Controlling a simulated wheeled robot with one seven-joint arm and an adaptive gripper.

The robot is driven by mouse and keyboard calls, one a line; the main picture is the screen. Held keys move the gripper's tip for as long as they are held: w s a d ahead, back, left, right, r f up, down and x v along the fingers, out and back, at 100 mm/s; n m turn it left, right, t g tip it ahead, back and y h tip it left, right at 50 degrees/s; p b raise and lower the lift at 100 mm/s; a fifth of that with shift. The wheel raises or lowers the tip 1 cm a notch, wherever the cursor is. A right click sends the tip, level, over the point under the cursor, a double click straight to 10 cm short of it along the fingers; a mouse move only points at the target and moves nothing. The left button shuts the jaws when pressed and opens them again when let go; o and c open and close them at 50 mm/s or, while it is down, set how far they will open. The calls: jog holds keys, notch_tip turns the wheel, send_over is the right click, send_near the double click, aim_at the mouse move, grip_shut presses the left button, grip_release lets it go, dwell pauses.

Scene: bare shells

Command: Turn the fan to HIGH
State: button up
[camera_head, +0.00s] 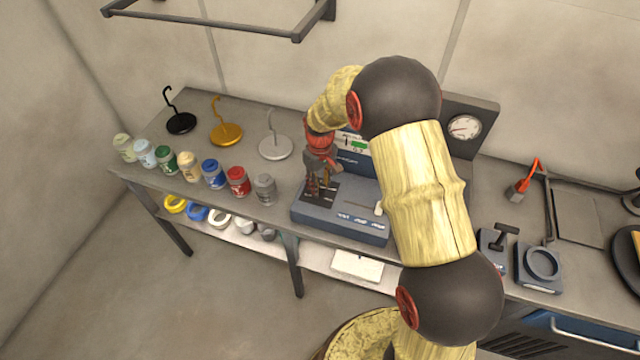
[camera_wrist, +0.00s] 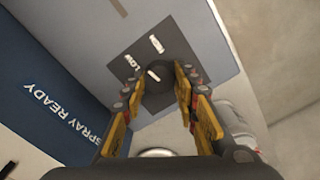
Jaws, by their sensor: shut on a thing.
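The fan knob (camera_wrist: 158,77) is a dark round knob on a dark square plate (camera_wrist: 145,50) in the wrist view. White labels HIGH and LOW stand beside it on the plate. A short white mark shows at the knob; I cannot tell for sure which label it points to. My gripper (camera_wrist: 160,84) has its yellow fingers on both sides of the knob, shut on it. In the head view my gripper (camera_head: 321,187) reaches down onto the left part of the blue-grey control console (camera_head: 345,225) and hides the knob.
Several jars (camera_head: 213,174) stand in a row left of the console. A gauge (camera_head: 464,128) is on a panel at the back right. The wrist view also shows SPRAY READY lettering (camera_wrist: 62,112) and a grey jar (camera_wrist: 232,118).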

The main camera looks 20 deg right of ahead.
aim_at(320, 187)
jog(key=m, duration=0.4)
jog(key=shift+m, duration=2.2)
jog(key=o, duration=1.2)
jog(key=shift+c, duration=0.2)
notch_tip(320, 187, up, 12)
